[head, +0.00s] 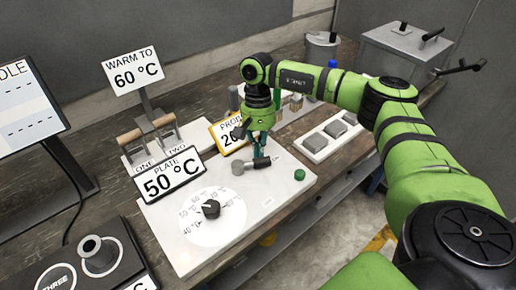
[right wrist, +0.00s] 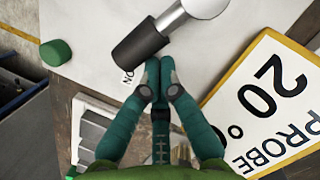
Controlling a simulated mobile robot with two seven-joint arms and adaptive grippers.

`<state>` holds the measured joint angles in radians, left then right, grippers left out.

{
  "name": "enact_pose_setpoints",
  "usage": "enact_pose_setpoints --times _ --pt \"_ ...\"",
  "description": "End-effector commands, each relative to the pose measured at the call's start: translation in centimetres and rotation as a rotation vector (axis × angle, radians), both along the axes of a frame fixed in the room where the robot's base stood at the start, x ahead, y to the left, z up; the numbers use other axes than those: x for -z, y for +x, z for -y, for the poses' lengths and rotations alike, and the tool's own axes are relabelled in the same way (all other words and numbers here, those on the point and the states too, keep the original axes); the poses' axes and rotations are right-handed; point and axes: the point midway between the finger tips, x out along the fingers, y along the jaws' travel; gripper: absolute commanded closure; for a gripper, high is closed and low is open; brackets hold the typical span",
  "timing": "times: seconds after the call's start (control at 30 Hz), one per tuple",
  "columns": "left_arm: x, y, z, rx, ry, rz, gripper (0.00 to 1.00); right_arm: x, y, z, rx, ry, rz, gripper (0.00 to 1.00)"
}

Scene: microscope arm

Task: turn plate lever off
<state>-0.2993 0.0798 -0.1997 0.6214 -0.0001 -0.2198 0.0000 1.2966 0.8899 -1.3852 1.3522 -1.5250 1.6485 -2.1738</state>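The plate lever shows in the head view as a grey round hub (head: 238,168) with a short black handle (head: 262,163) pointing right. It sits on the white plate unit (head: 285,185). In the right wrist view the black handle (right wrist: 139,46) joins a silver arm (right wrist: 170,16), and "ON" is printed beside its tip. My right gripper (head: 262,152) is directly over the lever. In the right wrist view its green fingertips (right wrist: 159,66) are together, with nothing visible between them, close beside the handle. Contact cannot be told. My left gripper is not in view.
A black dial (head: 210,208) and a "PLATE 50 °C" sign (head: 170,178) are left of the lever. A green button (head: 299,175) is to its right. The yellow-framed probe sign (head: 228,141) stands close behind my gripper. Two switches (head: 148,135) and a grey tray (head: 328,136) are farther back.

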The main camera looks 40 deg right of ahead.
Motion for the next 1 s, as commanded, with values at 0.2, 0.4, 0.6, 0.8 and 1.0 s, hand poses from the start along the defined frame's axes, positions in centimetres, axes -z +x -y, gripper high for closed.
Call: enact_pose_setpoints --times 0.2,0.4,0.6,0.8,1.0 --pt "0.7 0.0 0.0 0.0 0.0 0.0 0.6 0.3 -1.0 0.1 0.115 0.001 -0.003 1.0" --pt "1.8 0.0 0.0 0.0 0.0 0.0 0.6 0.4 -2.2 -0.1 0.291 0.0 -0.002 1.0" --pt "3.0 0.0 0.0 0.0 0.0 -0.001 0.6 0.4 -3.5 -0.5 0.479 0.001 -0.001 1.0" --pt "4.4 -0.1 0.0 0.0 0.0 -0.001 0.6 0.4 -4.7 -1.2 0.662 0.0 -0.001 1.0" --pt "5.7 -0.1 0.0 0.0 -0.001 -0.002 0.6 0.4 -5.5 -1.9 0.819 0.002 0.0 1.0"
